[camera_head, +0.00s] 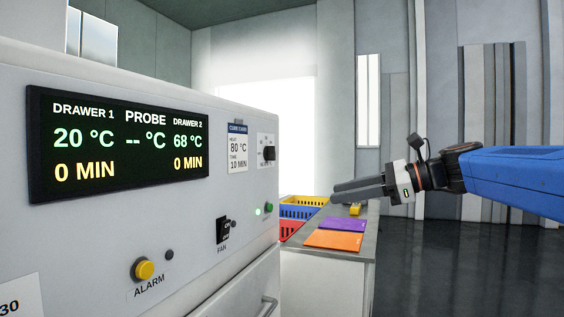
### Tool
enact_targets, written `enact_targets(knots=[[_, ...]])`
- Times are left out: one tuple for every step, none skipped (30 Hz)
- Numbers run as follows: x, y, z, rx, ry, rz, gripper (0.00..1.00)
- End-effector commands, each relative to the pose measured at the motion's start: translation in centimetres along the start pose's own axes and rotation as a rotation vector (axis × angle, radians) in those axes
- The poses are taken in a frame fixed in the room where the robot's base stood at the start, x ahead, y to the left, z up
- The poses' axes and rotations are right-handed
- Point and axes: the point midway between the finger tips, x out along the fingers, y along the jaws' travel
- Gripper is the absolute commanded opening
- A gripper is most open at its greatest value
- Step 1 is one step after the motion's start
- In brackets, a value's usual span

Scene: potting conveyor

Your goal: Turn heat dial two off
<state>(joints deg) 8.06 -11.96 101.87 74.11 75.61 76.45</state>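A black rotary dial (268,153) sits on a white label plate at the right end of the grey machine's front panel. It is seen at a steep angle, and I cannot read its markings or tell whether it is heat dial two. The display (120,146) reads 20 °C and 0 MIN for drawer 1, "-- °C" for the probe, and 68 °C and 0 MIN for drawer 2. My gripper (333,192) is right of the panel, apart from it, with its dark fingers pointing left. Seen from the side, its opening cannot be judged.
The panel also has a yellow alarm button (144,270), a black fan switch (223,230), a green button (269,208) and a cure card (237,148).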

Motion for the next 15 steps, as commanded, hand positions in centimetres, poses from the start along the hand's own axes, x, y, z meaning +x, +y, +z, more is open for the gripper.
enact_targets(knots=[[-0.1, -2.0, 1.6, 0.066, -0.060, -0.005, 0.30], [-0.2, -3.0, 2.5, 0.104, -0.094, -0.007, 0.30], [-0.4, -4.1, 3.5, 0.151, -0.134, -0.006, 0.30], [-0.5, -4.8, 4.2, 0.180, -0.162, -0.004, 0.30], [-0.7, -5.5, 4.8, 0.206, -0.186, -0.002, 0.30], [-0.8, -6.2, 5.5, 0.236, -0.213, 0.001, 0.30], [-1.0, -6.6, 5.9, 0.253, -0.229, 0.003, 0.30], [-1.1, -7.0, 6.3, 0.267, -0.244, 0.005, 0.30], [-1.1, -7.3, 6.7, 0.281, -0.257, 0.008, 0.30], [-1.1, -7.5, 6.8, 0.290, -0.266, 0.010, 0.30], [-1.1, -7.6, 7.0, 0.297, -0.271, 0.012, 0.30], [-1.0, -7.7, 7.1, 0.301, -0.275, 0.013, 0.30], [-0.8, -7.8, 7.2, 0.302, -0.276, 0.013, 0.30], [-0.6, -7.8, 7.3, 0.303, -0.277, 0.013, 0.30], [-0.3, -7.7, 7.4, 0.302, -0.277, 0.014, 0.30]])
